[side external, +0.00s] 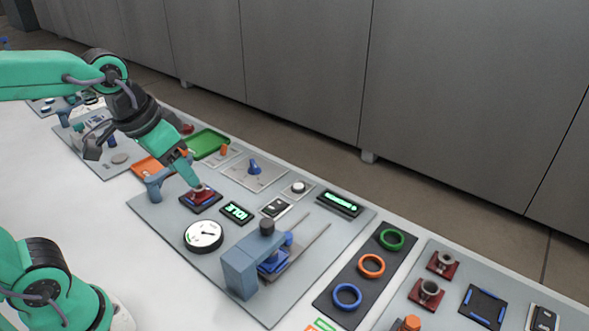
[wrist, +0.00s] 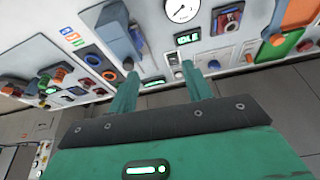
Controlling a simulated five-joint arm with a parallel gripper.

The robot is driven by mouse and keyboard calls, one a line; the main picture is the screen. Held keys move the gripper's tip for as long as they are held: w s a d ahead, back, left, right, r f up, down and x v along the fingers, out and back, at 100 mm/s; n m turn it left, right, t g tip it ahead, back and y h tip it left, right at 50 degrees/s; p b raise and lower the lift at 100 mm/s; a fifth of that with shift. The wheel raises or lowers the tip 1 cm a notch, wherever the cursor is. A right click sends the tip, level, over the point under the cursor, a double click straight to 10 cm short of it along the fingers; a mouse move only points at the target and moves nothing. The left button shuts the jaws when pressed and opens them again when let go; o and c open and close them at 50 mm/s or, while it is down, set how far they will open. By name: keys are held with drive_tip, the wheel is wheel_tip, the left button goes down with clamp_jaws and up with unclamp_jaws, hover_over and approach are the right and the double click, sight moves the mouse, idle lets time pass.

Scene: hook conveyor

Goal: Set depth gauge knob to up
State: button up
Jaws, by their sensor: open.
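A blue knob (side external: 254,167) stands on a light square plate at the back of the panel; it also shows in the wrist view (wrist: 214,65), just beyond the right fingertip. No label naming the depth gauge knob is readable, and I cannot tell its setting. A round white dial gauge (side external: 203,236) lies near the front of the panel and shows at the top of the wrist view (wrist: 182,10). My gripper (side external: 194,181) appears over or near a red block on a dark base. Its fingers (wrist: 160,70) are apart, with nothing held between them.
A green-lit display (side external: 236,212), a small switch (side external: 274,207) and a white round knob (side external: 298,187) sit near the blue knob. A blue-grey clamp-like fixture (side external: 240,270) rises at the front. Coloured rings (side external: 372,265) lie on a dark board to the right.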

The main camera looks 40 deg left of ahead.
drive_tip(key=w+d+f+m+g, duration=0.1)
drive_tip(key=w+d+f+g, duration=0.1)
drive_tip(key=w+d, duration=0.35)
drive_tip(key=m+g, duration=0.1)
drive_tip(key=g, duration=0.1)
approach(267, 222)
drive_tip(key=shift+s+a+f, duration=0.15)
drive_tip(key=shift+f, duration=0.1)
drive_tip(key=shift+w+d+f, duration=0.25)
drive_tip(key=shift+d+f, duration=0.05)
drive_tip(key=shift+d, duration=0.1)
drive_tip(key=shift+f, duration=3.9)
